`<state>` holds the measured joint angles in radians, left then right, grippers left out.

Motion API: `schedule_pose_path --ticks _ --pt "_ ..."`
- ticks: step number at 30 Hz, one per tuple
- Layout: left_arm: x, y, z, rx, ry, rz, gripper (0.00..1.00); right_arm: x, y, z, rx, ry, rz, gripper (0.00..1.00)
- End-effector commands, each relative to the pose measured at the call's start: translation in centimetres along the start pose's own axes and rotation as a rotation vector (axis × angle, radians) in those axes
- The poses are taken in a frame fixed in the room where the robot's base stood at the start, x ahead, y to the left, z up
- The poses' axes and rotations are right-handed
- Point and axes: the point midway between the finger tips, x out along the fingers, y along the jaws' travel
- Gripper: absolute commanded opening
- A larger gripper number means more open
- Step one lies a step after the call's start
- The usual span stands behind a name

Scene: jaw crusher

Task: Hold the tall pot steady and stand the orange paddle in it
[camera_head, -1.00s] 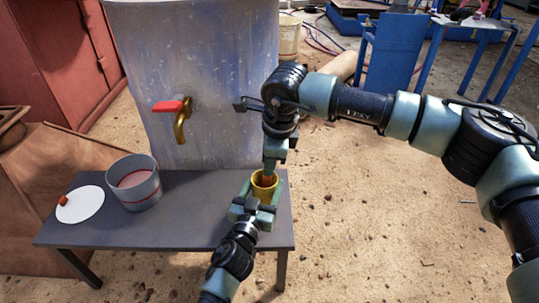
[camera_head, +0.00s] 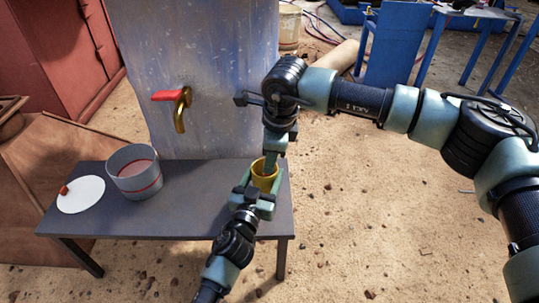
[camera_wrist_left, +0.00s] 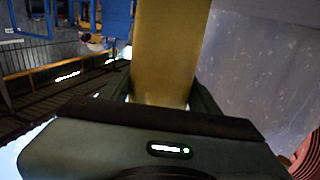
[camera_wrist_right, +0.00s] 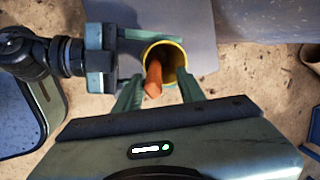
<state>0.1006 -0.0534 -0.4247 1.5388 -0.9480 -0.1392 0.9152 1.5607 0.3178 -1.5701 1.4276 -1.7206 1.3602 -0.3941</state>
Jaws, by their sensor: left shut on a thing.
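The tall yellow pot (camera_head: 265,183) stands upright near the right end of the grey table. My left gripper (camera_head: 263,192) is shut on it from the front; the pot fills the gap between the fingers in the left wrist view (camera_wrist_left: 165,50). The orange paddle (camera_wrist_right: 153,78) is inside the pot, tilted towards one side of the rim, its lower end hidden. My right gripper (camera_wrist_right: 160,95) is above the pot, fingers apart, with clear space on both sides of the paddle. In the head view, my right gripper (camera_head: 272,157) hides the paddle.
A grey bucket with a red band (camera_head: 137,179) and a white disc (camera_head: 80,195) with a small orange piece stand on the table (camera_head: 190,213) at left. Behind it rises a grey tank with a red-handled brass tap (camera_head: 182,108). The table's middle is clear.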

Motion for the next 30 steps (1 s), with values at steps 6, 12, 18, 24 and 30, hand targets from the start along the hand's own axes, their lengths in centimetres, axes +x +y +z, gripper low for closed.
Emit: schedule_pose_path --ticks 6,12,18,24,30 --pt "0.0 0.0 0.1 0.001 -0.002 -0.001 0.19 -1.7 -0.1 0.1 -0.001 -0.002 -0.003 0.39" --pt "0.0 -0.1 0.1 0.001 -0.002 -0.001 0.19 -5.9 -0.1 0.0 0.0 -0.002 -0.005 0.39" --pt "0.0 0.0 0.1 0.001 -0.002 -0.001 0.19 -9.7 0.0 0.0 0.0 -0.001 -0.002 0.39" --pt "0.0 0.0 0.1 0.001 -0.002 -0.001 0.19 -11.7 0.0 0.0 0.001 0.0 0.0 0.39" --pt "0.0 0.0 0.1 0.001 -0.001 -0.001 0.19 -12.0 0.0 0.0 0.0 0.0 0.001 0.39"
